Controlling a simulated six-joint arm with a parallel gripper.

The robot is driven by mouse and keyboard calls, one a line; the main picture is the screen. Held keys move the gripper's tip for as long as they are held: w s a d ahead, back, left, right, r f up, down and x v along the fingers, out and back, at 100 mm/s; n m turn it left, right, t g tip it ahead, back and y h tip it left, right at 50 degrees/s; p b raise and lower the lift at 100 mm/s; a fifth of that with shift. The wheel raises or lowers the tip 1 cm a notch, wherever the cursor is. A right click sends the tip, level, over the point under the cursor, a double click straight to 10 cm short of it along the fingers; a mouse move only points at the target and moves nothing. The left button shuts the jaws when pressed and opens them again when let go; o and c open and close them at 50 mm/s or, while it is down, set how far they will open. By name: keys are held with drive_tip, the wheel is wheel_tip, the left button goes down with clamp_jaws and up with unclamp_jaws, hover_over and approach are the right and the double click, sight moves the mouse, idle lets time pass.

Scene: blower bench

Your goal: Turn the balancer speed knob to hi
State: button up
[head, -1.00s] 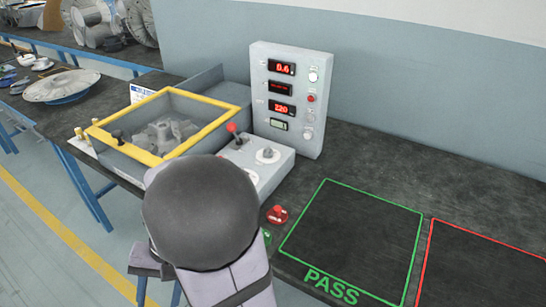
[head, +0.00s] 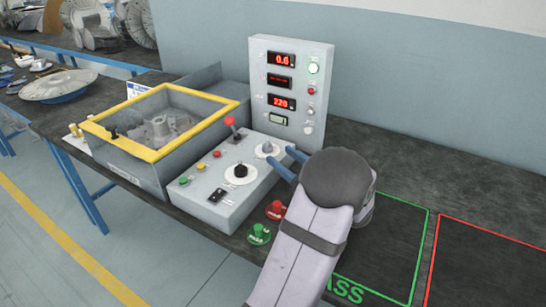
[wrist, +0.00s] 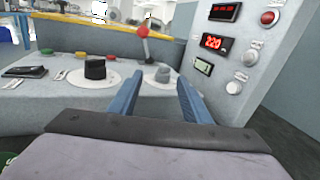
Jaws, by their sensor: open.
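The sloped control box (head: 215,210) carries two knobs on white dials. A black knob (head: 240,170) sits at its middle; it also shows in the wrist view (wrist: 95,67). A grey knob (head: 267,147) sits toward the upright panel; it also shows in the wrist view (wrist: 163,73). The dial lettering is too small to read, so I cannot tell which is the speed knob. My gripper (head: 281,157) is open, its blue fingers pointing at the grey knob from the right. In the wrist view the grey knob appears between the fingertips, seemingly just beyond them.
A red-tipped lever (head: 232,126) stands behind the knobs. The upright display panel (head: 290,85) rises close by. A yellow-framed enclosure (head: 190,95) is at left. Red (head: 276,209) and green (head: 259,233) buttons sit on the bench near my arm.

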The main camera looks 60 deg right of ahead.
sight(270, 148)
drive_tip(key=shift+s+d+f+m+h, duration=0.2)
drive_tip(key=shift+s+f+m+h, duration=0.1)
drive_tip(key=shift+s+f+m, duration=0.3)
drive_tip(key=shift+p+x, duration=0.35)
drive_tip(key=shift+x, duration=3.35)
drive_tip(key=shift+c, duration=0.2)
drive_tip(key=c, duration=1)
